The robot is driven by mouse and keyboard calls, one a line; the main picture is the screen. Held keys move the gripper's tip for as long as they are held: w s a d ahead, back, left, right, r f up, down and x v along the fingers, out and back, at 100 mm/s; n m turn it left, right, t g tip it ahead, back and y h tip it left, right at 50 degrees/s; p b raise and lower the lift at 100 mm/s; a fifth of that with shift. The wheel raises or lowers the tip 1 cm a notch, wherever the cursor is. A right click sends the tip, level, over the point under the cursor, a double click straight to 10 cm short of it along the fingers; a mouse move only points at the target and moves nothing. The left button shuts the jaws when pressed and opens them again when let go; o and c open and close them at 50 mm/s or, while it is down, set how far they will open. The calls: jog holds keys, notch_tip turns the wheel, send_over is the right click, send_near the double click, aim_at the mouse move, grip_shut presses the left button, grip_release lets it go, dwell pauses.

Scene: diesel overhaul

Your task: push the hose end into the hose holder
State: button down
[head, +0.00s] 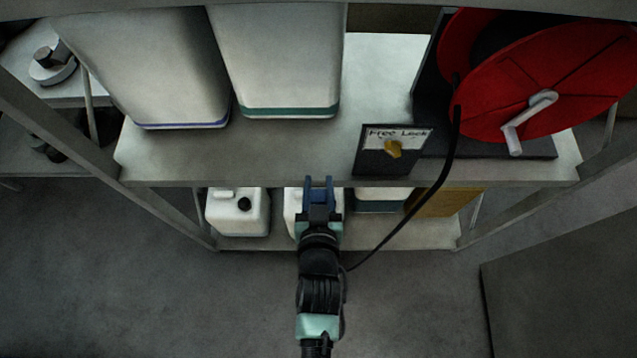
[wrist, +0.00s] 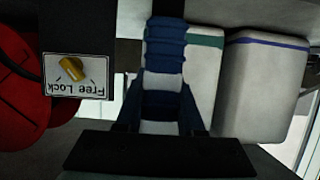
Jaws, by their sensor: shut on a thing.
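The black hose (head: 452,150) comes off the red reel, hangs past the shelf edge and runs down left to my wrist. My gripper (head: 319,184) is at the shelf's front edge, its blue fingers pointing at the shelf. In the wrist view my gripper (wrist: 165,30) has its ridged blue fingertips closed together. It is shut on the hose end, which the fingers mostly hide. I cannot make out the hose holder in either view.
The red hose reel (head: 545,85) with a grey crank stands at the right. A "Free Lock" box (head: 385,163) with a yellow knob (head: 393,149) sits beside it. Large white containers (head: 275,60) stand on the upper shelf (head: 300,150), smaller canisters (head: 238,212) below. The floor (head: 130,270) in front is clear.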

jog(key=b+x, duration=0.5)
jog(key=x, duration=0.3)
jog(key=shift+f, duration=0.3)
jog(key=shift+w, duration=0.15)
jog(key=shift+f, duration=0.2)
dwell(0.3)
jog(key=shift+f+b, duration=3.65)
jog(key=shift+f, duration=0.15)
